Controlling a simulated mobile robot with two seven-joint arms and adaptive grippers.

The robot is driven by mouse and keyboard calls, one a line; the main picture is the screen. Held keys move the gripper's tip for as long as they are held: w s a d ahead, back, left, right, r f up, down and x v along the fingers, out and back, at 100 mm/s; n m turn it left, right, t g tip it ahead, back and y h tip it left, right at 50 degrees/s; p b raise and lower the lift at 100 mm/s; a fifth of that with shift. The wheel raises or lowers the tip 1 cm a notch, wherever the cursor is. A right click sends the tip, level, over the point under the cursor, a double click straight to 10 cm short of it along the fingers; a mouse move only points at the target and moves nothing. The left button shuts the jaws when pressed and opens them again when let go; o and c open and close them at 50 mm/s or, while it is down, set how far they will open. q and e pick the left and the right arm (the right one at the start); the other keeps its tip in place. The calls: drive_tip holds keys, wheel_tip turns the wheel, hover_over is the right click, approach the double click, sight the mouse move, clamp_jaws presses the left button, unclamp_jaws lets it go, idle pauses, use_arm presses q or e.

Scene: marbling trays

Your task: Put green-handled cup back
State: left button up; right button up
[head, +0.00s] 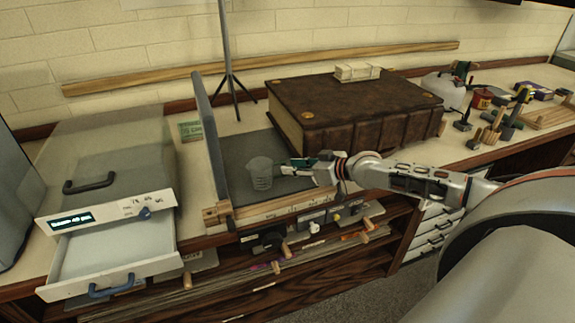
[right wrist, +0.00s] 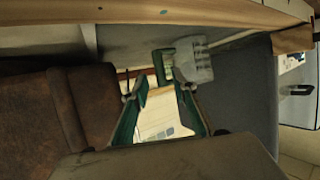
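A pale translucent cup (head: 261,173) appears upright over the grey bed of a wooden-edged tray (head: 285,203) in the head view. My right gripper (head: 287,168) is just right of it, fingers pointing at it. In the right wrist view, my right gripper (right wrist: 158,88) has its two green-lined fingers apart. A grey ridged shape (right wrist: 195,60) with a green part (right wrist: 163,65) lies just beyond the fingertips; it may be the cup and its handle, but I cannot be sure. I see no clear contact. My left gripper is not in view.
A large brown book (head: 350,110) lies behind the gripper. A raised dark panel (head: 209,135) stands left of the cup. A grey cabinet with an open drawer (head: 115,265) is at left. A tripod (head: 228,75) stands behind. Several tools crowd the right bench.

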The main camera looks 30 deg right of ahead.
drive_tip(key=shift+p+v, duration=0.35)
drive_tip(key=shift+v, duration=1.6)
drive_tip(key=shift+a, duration=0.1)
